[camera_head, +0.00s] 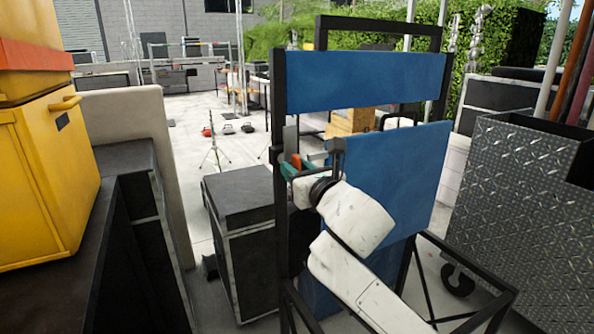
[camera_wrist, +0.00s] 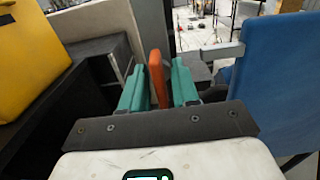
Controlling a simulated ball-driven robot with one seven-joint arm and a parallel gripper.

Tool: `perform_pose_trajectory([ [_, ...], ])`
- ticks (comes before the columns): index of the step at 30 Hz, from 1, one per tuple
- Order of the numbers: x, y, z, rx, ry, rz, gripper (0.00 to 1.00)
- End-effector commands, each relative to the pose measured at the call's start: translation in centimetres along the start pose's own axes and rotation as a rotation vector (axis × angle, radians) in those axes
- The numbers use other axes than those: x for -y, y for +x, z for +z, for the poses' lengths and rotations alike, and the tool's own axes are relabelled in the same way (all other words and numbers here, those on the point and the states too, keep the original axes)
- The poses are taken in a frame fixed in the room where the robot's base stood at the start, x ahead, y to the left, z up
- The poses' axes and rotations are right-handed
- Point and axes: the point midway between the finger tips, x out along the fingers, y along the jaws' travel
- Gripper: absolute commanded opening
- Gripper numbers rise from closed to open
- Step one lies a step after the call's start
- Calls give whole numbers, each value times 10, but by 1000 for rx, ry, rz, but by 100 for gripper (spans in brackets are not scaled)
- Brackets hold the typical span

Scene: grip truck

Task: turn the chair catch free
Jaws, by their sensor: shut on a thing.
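The chair catch (camera_wrist: 158,78) is an orange-red lever that stands upright between the teal fingers of my gripper (camera_wrist: 158,88) in the wrist view. It also shows in the head view as a small orange piece (camera_head: 296,161) on the dark left post of the chair frame. My gripper (camera_head: 292,168) is shut on it. The blue chair (camera_head: 395,185) has a seat panel standing up and a blue back panel (camera_head: 365,80) above it. A grey metal bar (camera_wrist: 222,50) reaches from beside the catch toward the blue panel. The catch's lower end is hidden behind my gripper.
A black case (camera_head: 240,200) stands left of the chair frame. A yellow box (camera_head: 50,170) sits on a dark cabinet (camera_head: 125,250) at the far left. A diamond-plate metal box (camera_head: 520,190) stands at the right. Open paved floor with equipment lies behind.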

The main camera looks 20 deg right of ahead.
Motion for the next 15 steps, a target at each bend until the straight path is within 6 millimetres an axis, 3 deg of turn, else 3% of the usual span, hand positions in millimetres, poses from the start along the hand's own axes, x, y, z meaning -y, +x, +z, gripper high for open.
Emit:
perform_pose_trajectory([
  [6,0,0,-3,-6,-6,-3,0],
  [7,0,0,-3,-6,-6,-3,31],
  [9,0,0,-3,-6,-5,-3,36],
  [15,0,0,-1,-3,-3,-2,36],
])
